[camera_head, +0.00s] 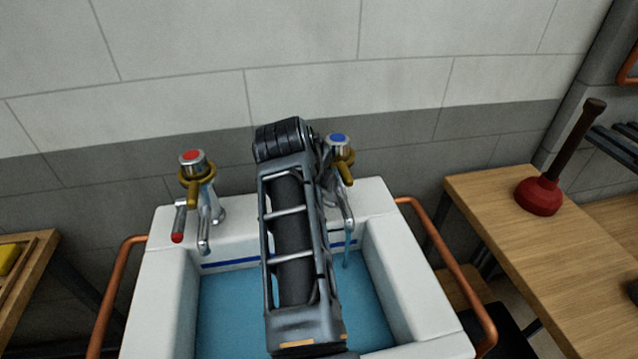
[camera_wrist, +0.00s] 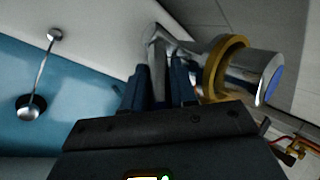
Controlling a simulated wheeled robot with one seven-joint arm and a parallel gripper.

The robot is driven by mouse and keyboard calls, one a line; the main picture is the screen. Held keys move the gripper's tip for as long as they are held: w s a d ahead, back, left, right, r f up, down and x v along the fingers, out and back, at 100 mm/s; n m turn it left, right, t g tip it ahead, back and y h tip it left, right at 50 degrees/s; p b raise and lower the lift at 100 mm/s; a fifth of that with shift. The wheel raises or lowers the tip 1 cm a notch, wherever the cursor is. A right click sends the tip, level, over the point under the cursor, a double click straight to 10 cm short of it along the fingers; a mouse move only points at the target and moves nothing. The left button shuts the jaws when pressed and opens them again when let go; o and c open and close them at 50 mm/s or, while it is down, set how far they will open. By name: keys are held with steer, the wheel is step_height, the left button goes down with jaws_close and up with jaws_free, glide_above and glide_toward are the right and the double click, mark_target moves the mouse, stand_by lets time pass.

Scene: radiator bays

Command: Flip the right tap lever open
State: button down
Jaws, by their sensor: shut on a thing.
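The right tap (camera_head: 338,165) is chrome with a blue cap and a brass collar, at the back right of the sink. It also shows large in the wrist view (camera_wrist: 265,75). A thin stream of water (camera_head: 347,245) shows below its spout. My gripper (camera_wrist: 160,85) is beside the tap body, its two dark fingers shut on the right tap lever, which they mostly hide. In the head view my arm covers the gripper and that lever. The left tap (camera_head: 193,165) has a red cap, and its red-tipped lever (camera_head: 179,220) hangs down.
The white sink (camera_head: 160,275) holds blue water (camera_head: 225,310); a ball chain and drain plug show in the wrist view (camera_wrist: 40,80). Copper rails (camera_head: 445,250) flank it. A wooden bench (camera_head: 510,250) with a red plunger (camera_head: 540,195) stands right. The tiled wall is close behind.

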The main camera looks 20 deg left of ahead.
steer(key=c, duration=1)
jaws_free()
steer(key=shift+o, duration=0.2)
steer(key=shift+w, duration=0.1)
